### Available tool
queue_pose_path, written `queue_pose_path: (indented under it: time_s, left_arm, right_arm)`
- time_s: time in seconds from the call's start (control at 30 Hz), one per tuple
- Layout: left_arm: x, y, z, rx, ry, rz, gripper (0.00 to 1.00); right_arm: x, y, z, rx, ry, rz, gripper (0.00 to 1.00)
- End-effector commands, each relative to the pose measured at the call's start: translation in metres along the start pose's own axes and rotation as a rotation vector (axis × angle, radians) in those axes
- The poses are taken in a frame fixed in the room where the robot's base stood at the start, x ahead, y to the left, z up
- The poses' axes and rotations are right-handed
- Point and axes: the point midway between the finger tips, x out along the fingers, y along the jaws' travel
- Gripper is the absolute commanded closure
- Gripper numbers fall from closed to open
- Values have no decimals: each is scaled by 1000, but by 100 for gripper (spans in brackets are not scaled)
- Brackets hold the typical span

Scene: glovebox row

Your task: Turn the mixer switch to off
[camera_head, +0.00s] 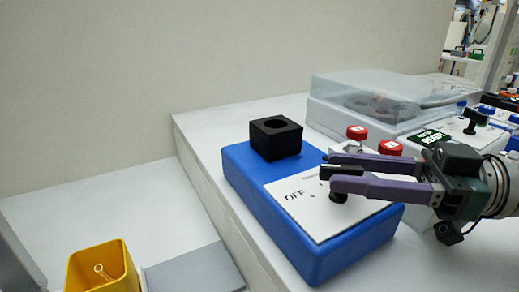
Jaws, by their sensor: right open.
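The mixer (255,190) is a blue box with a black square socket block (276,138) at its far end and a white panel printed "OFF" (296,195). Its black switch (340,172) has a bar handle on a short stem at the right part of the panel. My right gripper (336,170) reaches in from the right with purple fingers. It is open, with one finger on the far side of the handle and one on the near side. The near finger hides part of the stem, and I cannot tell whether either finger touches. My left gripper is out of view.
A clear-lidded device (375,95) stands behind on the white bench. Red knobs (357,132) and a device with a green display (428,136) stand close behind my right gripper. A yellow container (102,268) is at lower left, below the bench edge.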

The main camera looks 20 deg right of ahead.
Motion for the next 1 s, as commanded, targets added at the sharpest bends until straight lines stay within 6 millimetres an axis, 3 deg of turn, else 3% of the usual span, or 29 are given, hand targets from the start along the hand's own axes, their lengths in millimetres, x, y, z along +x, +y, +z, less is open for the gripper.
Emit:
queue_pose_path:
  time_s: [0.27,0.7,1.0]
  left_arm:
    - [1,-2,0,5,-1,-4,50]
    - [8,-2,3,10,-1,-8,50]
    - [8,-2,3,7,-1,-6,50]
  right_arm:
    - [-8,0,1,0,-3,1,55]
    - [-87,0,2,1,-4,1,55]
    - [-100,0,0,0,1,0,55]
